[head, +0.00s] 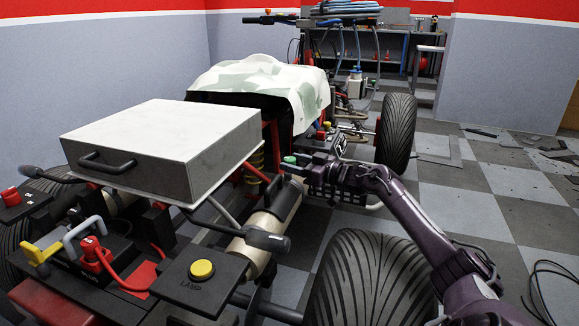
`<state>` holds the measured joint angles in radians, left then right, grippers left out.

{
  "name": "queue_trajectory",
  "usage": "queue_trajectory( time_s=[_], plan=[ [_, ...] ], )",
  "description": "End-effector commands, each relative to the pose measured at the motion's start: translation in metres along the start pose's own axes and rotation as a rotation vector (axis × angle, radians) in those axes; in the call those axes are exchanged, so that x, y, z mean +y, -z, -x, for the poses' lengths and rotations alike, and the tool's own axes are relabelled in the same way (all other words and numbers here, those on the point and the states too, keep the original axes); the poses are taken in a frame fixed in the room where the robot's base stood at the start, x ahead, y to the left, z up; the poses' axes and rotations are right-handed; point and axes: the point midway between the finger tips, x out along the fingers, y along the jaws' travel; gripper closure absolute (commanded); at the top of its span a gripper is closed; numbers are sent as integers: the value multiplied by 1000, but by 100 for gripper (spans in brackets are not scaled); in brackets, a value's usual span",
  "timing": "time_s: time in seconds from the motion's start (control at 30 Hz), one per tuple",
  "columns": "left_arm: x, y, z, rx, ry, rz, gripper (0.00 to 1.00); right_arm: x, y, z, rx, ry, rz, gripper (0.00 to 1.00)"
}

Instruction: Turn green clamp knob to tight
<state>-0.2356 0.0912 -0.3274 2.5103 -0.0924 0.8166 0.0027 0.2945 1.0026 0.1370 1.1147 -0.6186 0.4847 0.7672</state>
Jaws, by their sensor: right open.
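A small green knob (290,159), which I take to be the clamp knob, sits on the near right side of the stripped quad, just past the grey case. My right gripper (308,165) reaches in from the right over the front wheel, with its fingers close to the right of the knob. The right gripper is open. Contact between the fingers and the knob is too small to tell. The knob's marking and turn position cannot be read. My left gripper is not in view.
A grey case (160,150) with a black handle rises left of the knob. A tan cylinder (270,225) and a yellow button (201,269) are nearer. Tyres (369,285) (397,133) flank my right arm.

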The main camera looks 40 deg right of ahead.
Motion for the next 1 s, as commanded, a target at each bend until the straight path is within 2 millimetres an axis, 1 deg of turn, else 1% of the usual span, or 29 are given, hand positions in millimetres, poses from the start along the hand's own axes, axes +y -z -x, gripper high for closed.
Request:
queue_trajectory(
  time_s=[0.1, 0.2, 0.57, 0.67, 0.9, 1.0],
  plan=[
    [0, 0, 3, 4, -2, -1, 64, 0, -1, -10, 1, 0, -1, 46],
    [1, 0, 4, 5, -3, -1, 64, 0, -1, -16, 0, 0, -1, 46],
    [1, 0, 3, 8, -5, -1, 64, 0, 0, -19, -2, 0, -1, 46],
    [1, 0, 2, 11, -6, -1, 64, 0, 0, -18, -2, 0, 0, 58],
    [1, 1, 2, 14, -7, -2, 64, 0, 0, -18, -1, 0, 0, 90],
    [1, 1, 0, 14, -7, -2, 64, 0, 1, -19, -1, -2, 0, 91]
  ],
)
